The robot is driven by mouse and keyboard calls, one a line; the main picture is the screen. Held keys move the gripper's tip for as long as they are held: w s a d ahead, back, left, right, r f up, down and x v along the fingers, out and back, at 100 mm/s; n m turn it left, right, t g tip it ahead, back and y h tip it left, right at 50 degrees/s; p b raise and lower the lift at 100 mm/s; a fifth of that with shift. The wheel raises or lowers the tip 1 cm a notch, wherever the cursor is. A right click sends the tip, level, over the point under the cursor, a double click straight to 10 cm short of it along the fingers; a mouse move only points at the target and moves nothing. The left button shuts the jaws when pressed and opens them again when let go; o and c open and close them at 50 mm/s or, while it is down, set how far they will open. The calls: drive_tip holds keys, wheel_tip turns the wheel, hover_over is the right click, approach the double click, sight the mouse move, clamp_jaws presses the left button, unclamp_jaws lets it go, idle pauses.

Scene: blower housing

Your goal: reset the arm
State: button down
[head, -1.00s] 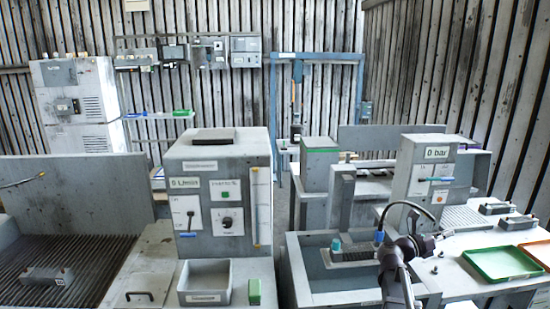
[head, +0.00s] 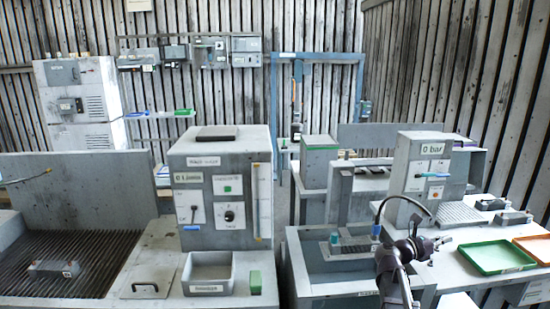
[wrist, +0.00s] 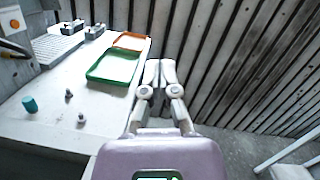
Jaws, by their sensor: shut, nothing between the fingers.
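My arm (head: 395,262) stands at the lower right of the head view, in front of the bench with the trays. In the wrist view my gripper (wrist: 159,72) points away from the camera, with its two pale fingers together and nothing between them. It is in the air by the bench's edge, beside the green tray (wrist: 112,68). My gripper is small and hard to make out in the head view.
The green tray (head: 496,252) and an orange tray (head: 535,248) lie on the right bench. A grey housing marked "0 bar" (head: 418,170) stands behind my arm. A blue-grey sink (head: 330,285) is left of it. Small dark pegs (wrist: 69,93) and a teal cylinder (wrist: 29,104) stand on the bench.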

drive_tip(key=s+a+f+m+g+y, duration=0.1)
drive_tip(key=s+a+f+m+y, duration=0.2)
drive_tip(key=a+f+m+y, duration=0.3)
drive_tip(key=s+a+f+m+g+y, duration=0.1)
drive_tip(key=s+a+f+m+y, duration=0.2)
drive_tip(key=a+f+m, duration=0.4)
drive_tip(key=s+a+f+m+y, duration=0.2)
drive_tip(key=a+m+y, duration=0.1)
drive_tip(key=a, duration=0.3)
drive_tip(key=s+a+f+m+y, duration=0.2)
drive_tip(key=a+f+m+y, duration=0.1)
drive_tip(key=a, duration=0.4)
drive_tip(key=s+a+f+m+g+y, duration=0.1)
drive_tip(key=s+a+f+m+y, duration=0.2)
drive_tip(key=a, duration=0.4)
drive_tip(key=shift+f+m+y, duration=0.15)
drive_tip(key=shift+m+y, duration=0.15)
drive_tip(key=shift+y, duration=0.5)
